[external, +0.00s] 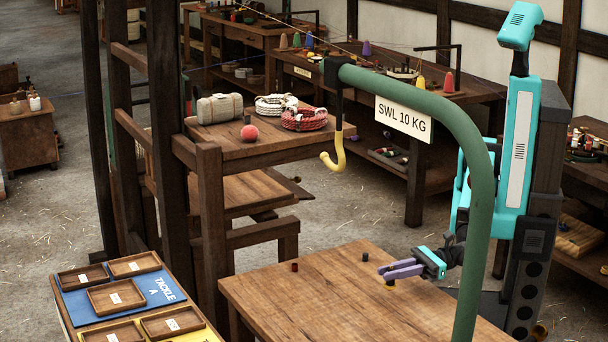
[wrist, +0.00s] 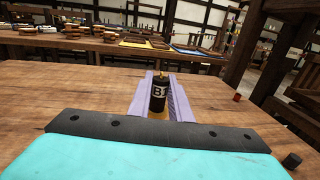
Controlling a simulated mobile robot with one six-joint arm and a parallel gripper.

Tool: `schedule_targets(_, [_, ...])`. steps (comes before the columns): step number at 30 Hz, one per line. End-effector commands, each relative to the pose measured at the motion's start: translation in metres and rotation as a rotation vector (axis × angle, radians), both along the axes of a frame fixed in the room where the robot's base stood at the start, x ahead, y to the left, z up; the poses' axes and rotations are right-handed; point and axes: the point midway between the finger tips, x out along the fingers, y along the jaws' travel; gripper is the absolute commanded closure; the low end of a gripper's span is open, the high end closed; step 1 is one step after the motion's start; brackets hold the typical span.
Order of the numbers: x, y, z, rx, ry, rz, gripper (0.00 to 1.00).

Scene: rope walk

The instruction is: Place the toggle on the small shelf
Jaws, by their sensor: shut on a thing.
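My gripper (external: 385,270) is low over the front table, with its two purple fingers on either side of a dark upright cylinder (wrist: 158,97). The cylinder has pale lettering, "B" and a second character, and a yellowish part shows at its base. A raised wooden shelf (external: 215,149), likely the small shelf, stands behind the table to the left. In the wrist view I cannot pick out that shelf for sure.
A red cylinder (external: 294,267) and a dark one (external: 365,257) stand on the front table (external: 300,300). The shelf bears a canister (external: 218,108), rope coils (external: 304,119) and a red ball (external: 249,133). A green post (external: 478,210) with a yellow hook (external: 334,158) arches nearby.

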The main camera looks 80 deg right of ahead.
Motion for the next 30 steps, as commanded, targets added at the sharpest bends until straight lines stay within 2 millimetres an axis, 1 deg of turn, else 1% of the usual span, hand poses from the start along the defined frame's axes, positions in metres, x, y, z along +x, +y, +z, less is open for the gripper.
schedule_targets(1, [-0.002,-0.007,0.001,0.0,0.0,0.0,1.0])
schedule_targets(4, [-0.006,-0.014,0.005,-0.001,-0.001,0.0,1.0])
schedule_targets(11, [-0.014,-0.033,0.008,-0.001,0.0,0.0,1.0])
schedule_targets(30, [-0.021,-0.048,0.01,-0.002,0.0,-0.003,1.0])
